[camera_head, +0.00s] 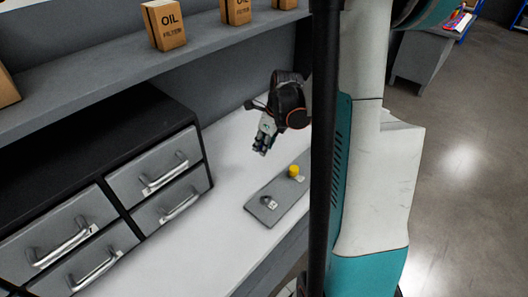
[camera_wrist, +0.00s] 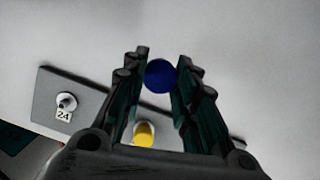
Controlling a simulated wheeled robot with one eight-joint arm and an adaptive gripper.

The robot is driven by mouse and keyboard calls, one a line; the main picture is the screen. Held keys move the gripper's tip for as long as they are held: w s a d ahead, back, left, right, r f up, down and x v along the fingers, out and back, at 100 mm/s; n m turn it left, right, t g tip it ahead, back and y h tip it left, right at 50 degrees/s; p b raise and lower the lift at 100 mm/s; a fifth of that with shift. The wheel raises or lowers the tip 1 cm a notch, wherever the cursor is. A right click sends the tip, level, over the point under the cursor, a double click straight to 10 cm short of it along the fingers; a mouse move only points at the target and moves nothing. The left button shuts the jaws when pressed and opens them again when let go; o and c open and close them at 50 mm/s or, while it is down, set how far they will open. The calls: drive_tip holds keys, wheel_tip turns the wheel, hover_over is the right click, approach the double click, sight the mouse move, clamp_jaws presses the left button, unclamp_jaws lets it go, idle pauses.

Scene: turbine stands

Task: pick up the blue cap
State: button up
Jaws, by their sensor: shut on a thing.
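The blue cap (camera_wrist: 160,76) is a round, dark blue disc between the two fingertips of my gripper (camera_wrist: 161,73) in the wrist view. My gripper is shut on it. In the head view my gripper (camera_head: 262,143) hangs above the white bench top, behind and to the left of the grey plate. The cap cannot be made out there.
Grey drawers (camera_head: 155,172) stand left. A shelf (camera_head: 130,72) with oil filter boxes (camera_head: 164,24) runs above.

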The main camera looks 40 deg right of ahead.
wheel_tip(320, 180, up, 13)
drive_tip(key=p, duration=0.2)
drive_tip(key=shift+p, duration=0.3)
